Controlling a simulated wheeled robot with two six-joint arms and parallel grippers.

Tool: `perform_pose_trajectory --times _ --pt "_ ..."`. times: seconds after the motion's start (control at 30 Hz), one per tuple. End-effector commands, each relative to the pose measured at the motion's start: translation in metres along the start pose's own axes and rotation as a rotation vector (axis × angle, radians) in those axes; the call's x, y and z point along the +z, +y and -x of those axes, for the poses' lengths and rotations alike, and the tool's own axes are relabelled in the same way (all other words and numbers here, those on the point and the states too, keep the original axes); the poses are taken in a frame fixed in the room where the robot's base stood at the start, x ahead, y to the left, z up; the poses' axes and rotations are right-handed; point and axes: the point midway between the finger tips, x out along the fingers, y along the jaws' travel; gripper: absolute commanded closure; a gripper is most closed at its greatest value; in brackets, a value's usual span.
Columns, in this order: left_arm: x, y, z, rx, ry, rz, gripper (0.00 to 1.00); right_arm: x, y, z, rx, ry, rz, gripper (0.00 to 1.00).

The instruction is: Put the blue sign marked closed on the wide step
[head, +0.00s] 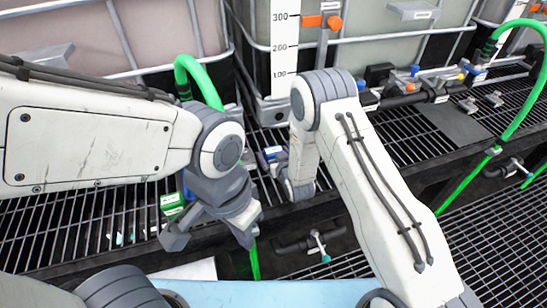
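My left gripper (212,238) hangs over the front of the grating at left of centre, its two grey fingers spread apart with nothing seen between them. My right gripper (281,166) is above and right of it, at the end of the bent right arm. It is mostly hidden by its wrist, so its fingers cannot be made out. A small blue-and-white piece (271,152) shows beside it; it may be the blue sign, but no lettering is readable. I cannot tell whether it is held. A flat dark plate (453,122) lies on the grating at right; whether it is the wide step is unclear.
A green tag (172,202) sits just behind my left gripper. Caged totes (350,25) stand at the back. Green hoses (510,125) and a black manifold pipe (405,99) with coloured valves crowd the right. A valve with a white handle (319,244) is below the ledge.

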Motion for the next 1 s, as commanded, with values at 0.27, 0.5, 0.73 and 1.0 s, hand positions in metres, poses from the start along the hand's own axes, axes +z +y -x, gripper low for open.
perform_pose_trajectory --times 0.27,0.5,0.73,1.0 --pt "0.000 0.000 0.000 0.000 0.000 0.000 1.00 -0.001 0.000 0.000 0.000 0.001 0.000 0.94" --pt "0.000 0.000 0.000 0.000 0.000 0.000 1.00 -0.002 0.000 0.001 0.000 0.002 0.000 0.94" --pt "0.000 0.000 -0.003 0.000 0.000 0.000 1.00 -0.019 0.000 0.007 0.000 0.004 0.000 0.94" --pt "0.001 -0.001 -0.010 0.000 0.000 0.000 1.00 -0.046 0.023 0.044 0.006 0.002 -0.003 0.94"
